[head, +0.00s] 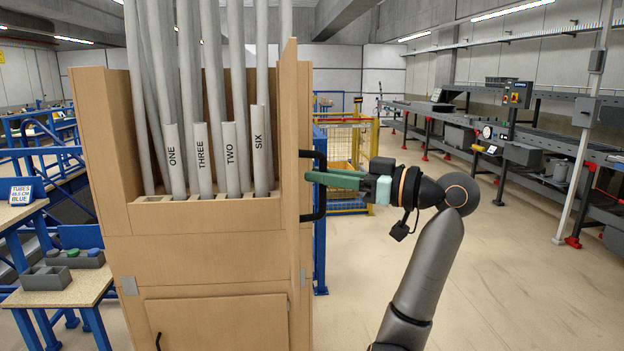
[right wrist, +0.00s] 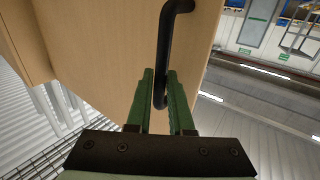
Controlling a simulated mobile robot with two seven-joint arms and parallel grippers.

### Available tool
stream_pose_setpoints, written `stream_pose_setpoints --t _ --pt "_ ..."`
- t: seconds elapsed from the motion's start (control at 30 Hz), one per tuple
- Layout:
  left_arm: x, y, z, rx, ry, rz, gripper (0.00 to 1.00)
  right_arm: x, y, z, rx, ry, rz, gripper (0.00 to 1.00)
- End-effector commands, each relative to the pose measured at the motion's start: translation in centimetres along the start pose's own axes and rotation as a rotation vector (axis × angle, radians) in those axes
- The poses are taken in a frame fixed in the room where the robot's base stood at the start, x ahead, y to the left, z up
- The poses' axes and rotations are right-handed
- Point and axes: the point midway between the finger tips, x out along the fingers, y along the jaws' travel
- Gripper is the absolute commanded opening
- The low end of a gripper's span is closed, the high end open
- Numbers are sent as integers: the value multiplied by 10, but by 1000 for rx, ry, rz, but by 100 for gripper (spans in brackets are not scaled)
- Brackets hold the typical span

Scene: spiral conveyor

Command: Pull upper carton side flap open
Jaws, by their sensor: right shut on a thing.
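A tall light-brown carton (head: 195,258) stands at left centre in the head view. Its upper side flap (head: 286,130) is a narrow upright panel at the carton's right edge, seen nearly edge-on. A black bar handle (head: 319,206) is on the flap's right face. My right gripper (head: 312,178) reaches it from the right, its green fingers level at the handle. In the right wrist view the handle (right wrist: 165,50) runs between the two fingers (right wrist: 160,75), which are shut on it, and the flap's flat face (right wrist: 115,45) lies behind. My left gripper is not in view.
Grey tubes (head: 202,160) labelled ONE, THREE, TWO and SIX stand in the carton. A small table with grey bins (head: 46,278) is at left. A yellow fence (head: 345,130) and a conveyor line (head: 540,150) are behind. The floor at right is clear.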

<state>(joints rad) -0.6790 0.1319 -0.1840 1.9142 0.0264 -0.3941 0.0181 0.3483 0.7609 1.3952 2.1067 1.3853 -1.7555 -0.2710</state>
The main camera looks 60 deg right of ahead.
Motion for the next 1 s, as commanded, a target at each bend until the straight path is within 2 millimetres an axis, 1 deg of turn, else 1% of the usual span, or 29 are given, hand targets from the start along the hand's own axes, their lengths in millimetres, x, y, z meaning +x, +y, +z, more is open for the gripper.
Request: stream_pose_setpoints --t 0.03,0.37,0.4,0.63,0.67,0.87,1.0 --pt "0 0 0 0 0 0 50 -1 2 0 2 2 6 0" --pt "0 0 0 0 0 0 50 -1 3 0 3 2 6 0" --pt "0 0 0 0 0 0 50 -1 3 0 3 2 7 22" --pt "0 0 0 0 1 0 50 -1 2 0 2 1 4 48" --pt "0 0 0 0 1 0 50 -1 2 0 2 1 4 50" --pt "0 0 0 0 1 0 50 -1 1 0 2 0 2 50" --pt "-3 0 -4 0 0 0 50 -1 1 -8 -1 0 2 50"
